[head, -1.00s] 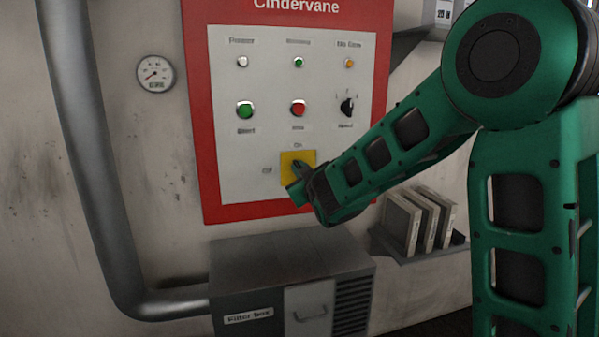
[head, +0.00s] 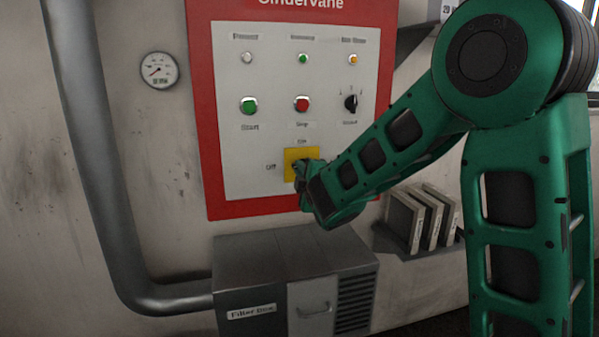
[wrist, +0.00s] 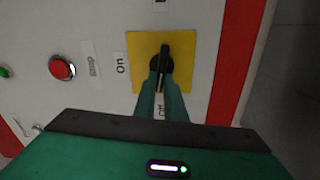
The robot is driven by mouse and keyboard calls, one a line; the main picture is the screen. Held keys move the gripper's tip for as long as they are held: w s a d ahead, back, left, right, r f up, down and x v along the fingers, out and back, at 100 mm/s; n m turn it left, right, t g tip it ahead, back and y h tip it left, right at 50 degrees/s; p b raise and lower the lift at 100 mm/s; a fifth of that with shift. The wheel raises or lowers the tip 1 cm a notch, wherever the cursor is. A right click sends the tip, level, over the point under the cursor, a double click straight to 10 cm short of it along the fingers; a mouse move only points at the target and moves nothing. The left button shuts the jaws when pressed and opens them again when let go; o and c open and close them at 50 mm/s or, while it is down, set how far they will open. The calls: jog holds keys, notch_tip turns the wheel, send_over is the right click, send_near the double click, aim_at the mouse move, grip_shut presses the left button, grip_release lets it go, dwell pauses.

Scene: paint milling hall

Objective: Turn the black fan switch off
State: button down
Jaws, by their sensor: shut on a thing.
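The black fan switch (wrist: 164,52) is a rotary handle on a yellow square plate (wrist: 186,48) low on the control panel. In the wrist view its handle lies lengthwise along the line to the "Off" label (wrist: 161,104), with "On" (wrist: 121,65) off to the left. My gripper (wrist: 161,80) is shut on the handle, with one green finger on each side. In the head view the yellow plate (head: 306,155) shows partly, and my gripper (head: 301,171) covers its lower part and most of the switch.
The red-framed panel (head: 232,180) also carries a green button (head: 249,106), a red button (head: 302,104) and a black selector (head: 351,103) above the plate. A grey filter box (head: 285,255) stands below. A shelf with binders (head: 422,218) is at right.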

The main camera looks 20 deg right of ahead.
jog(key=shift+a+f+n, duration=0.1)
jog(key=shift+f+n, duration=0.3)
jog(key=shift+n, duration=0.6)
jog(key=c, duration=1.8)
grip_release()
jog(key=shift+s, duration=0.1)
jog(key=shift+r, duration=0.1)
jog(key=s, duration=1)
jog(key=shift+s, duration=0.25)
